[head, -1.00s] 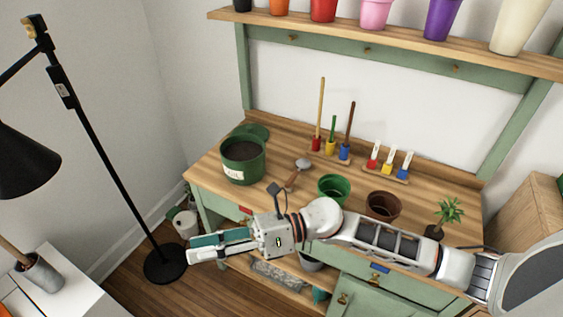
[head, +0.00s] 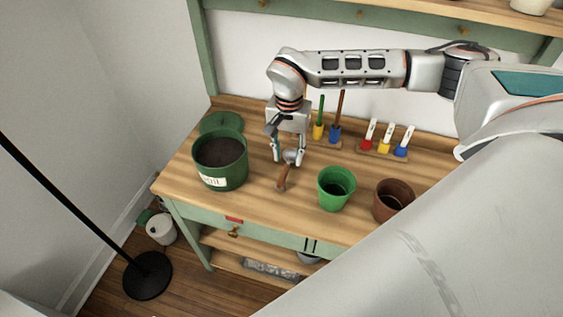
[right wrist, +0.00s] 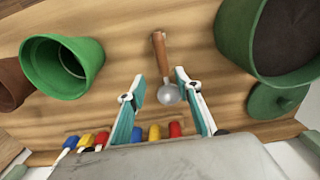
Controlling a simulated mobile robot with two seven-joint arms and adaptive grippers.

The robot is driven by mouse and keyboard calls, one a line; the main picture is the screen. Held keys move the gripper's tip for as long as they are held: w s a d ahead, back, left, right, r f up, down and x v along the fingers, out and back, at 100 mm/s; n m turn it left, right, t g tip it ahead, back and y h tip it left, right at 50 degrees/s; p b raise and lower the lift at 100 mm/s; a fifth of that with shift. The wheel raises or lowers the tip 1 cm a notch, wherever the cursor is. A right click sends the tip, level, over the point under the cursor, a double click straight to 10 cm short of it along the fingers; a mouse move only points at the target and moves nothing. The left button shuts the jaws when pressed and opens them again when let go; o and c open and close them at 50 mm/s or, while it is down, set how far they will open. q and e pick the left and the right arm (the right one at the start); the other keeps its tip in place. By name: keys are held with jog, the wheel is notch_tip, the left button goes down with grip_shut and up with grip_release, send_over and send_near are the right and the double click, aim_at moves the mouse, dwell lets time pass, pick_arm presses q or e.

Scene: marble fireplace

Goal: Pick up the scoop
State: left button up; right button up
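The scoop (head: 284,174) has a brown wooden handle and a rounded metal head, and lies on the wooden bench top between the soil pot and the green pot. My right gripper (head: 287,159) points down over its metal head. In the right wrist view the scoop's head (right wrist: 168,94) lies between the two spread fingers of the right gripper (right wrist: 162,88), with its handle reaching beyond them. The fingers are apart from each other and I see no grip on the scoop. My left gripper is not in view.
A green soil pot (head: 220,162) stands left of the scoop, with a green lid (head: 222,122) behind it. An empty green pot (head: 335,189) and a brown pot (head: 392,201) stand to the right. Colored tools in a rack (head: 383,149) stand behind. A black lamp base (head: 147,276) is on the floor.

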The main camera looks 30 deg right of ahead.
aim_at(284, 170)
jog(key=shift+s+a+f, duration=0.1)
jog(key=shift+s+f, duration=0.05)
jog(key=shift+f, duration=0.8)
jog(key=shift+a+f, duration=0.25)
jog(key=shift+f, duration=1.05)
jog(key=shift+a+f, duration=0.2)
jog(key=shift+f, duration=1.05)
grip_shut()
